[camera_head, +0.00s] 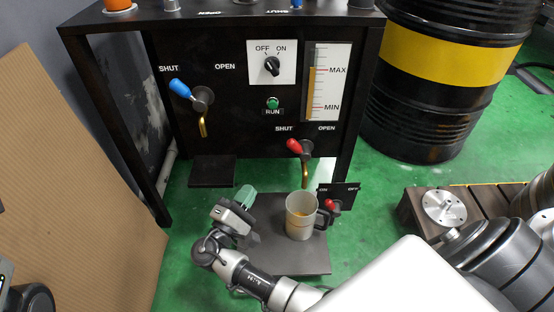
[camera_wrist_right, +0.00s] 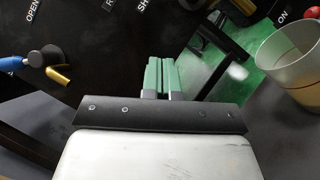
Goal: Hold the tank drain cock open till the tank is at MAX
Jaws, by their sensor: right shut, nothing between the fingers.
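A red-handled cock (camera_head: 294,147) with a brass spout sits low on the black panel; its handle points toward SHUT. A blue-handled cock (camera_head: 180,88) at the upper left also points toward SHUT. Neither cock's name is readable. The level gauge (camera_head: 340,85) shows an amber column reaching about the MAX mark. A jug (camera_head: 299,216) stands below the red cock's spout with some amber liquid inside; it also shows in the wrist view (camera_wrist_right: 287,60). My right gripper (camera_head: 245,196) is shut and empty, left of the jug and apart from both handles; its green fingertips show in the wrist view (camera_wrist_right: 161,75).
The jug stands on a dark plate (camera_head: 300,263). A small red lever (camera_head: 330,204) sits beside it on a small bracket. An OFF/ON knob (camera_head: 272,66) and a green RUN lamp (camera_head: 272,103) are on the panel. A black drum (camera_head: 430,115) stands right; cardboard (camera_head: 70,190) stands left.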

